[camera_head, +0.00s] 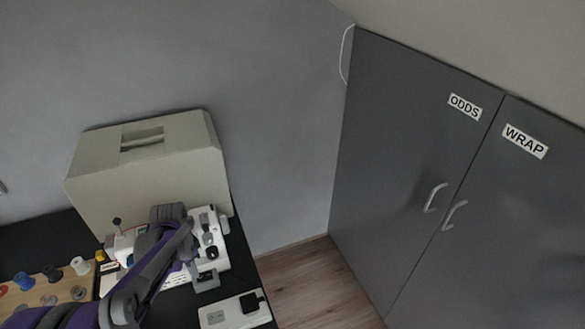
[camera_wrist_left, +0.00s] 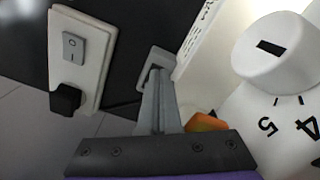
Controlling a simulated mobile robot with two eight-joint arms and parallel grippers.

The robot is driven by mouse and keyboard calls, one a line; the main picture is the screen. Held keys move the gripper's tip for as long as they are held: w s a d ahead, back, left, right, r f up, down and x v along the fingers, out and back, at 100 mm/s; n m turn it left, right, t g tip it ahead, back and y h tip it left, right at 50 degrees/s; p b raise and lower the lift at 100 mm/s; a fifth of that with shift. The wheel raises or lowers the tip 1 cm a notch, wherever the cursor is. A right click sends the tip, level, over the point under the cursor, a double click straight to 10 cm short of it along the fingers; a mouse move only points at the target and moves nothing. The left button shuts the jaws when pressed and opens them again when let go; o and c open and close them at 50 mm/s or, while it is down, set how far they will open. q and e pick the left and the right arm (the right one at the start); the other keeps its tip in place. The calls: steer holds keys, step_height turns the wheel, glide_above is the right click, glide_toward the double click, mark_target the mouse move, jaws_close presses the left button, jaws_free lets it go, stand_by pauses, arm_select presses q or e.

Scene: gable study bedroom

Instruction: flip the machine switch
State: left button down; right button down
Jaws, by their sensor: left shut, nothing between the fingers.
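The switch is a grey rocker (camera_wrist_left: 74,47) with marks on its two ends, set in a white plate (camera_wrist_left: 98,34) in the left wrist view. I cannot tell which end is pressed. In the head view the plate (camera_head: 228,312) lies at the black table's front right. The white sewing machine (camera_head: 218,262) stands behind it; its numbered dial (camera_wrist_left: 272,52) shows at right in the wrist view. My left gripper (camera_wrist_left: 158,78) is shut and empty, to the right of the switch plate and apart from it. Its tips overlap a grey bracket by the machine. My right gripper is not in view.
A black plug (camera_head: 252,301) sits at the plate's end. A beige case (camera_head: 150,170) stands behind the machine. A wooden board (camera_head: 62,289) with several spools lies at left. Grey cupboards (camera_head: 400,160) stand right, across open floor (camera_head: 310,280).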

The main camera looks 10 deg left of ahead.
arm_select(q)
steer(key=shift+d+f+b, duration=0.1)
steer(key=shift+f+b, duration=0.2)
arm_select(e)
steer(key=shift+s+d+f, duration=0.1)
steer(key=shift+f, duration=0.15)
